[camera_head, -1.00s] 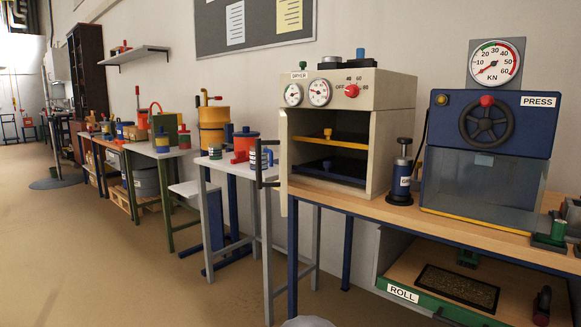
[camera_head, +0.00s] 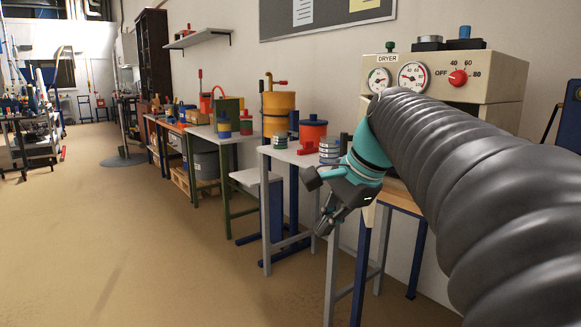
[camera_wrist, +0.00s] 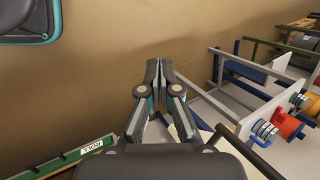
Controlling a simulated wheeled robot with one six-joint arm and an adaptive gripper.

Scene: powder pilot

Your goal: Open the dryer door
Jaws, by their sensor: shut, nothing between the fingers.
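The cream dryer (camera_head: 503,75) with gauges and a red knob is at the upper right of the head view. My arm hides most of its front. One second ago its door stood swung out to the left, with shelves showing inside. A cream lower corner of the door (camera_head: 369,214) shows below my wrist. My gripper (camera_head: 323,226) is shut and empty, in front of the dryer's left side. In the wrist view my gripper (camera_wrist: 160,66) points over bare floor. A dark curved bar, likely the door handle (camera_wrist: 250,153), lies to its lower right, apart from the fingertips.
The green drawer labelled ROLL (camera_wrist: 70,158) is at the lower left of the wrist view. The floor (camera_head: 130,240) at left is free.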

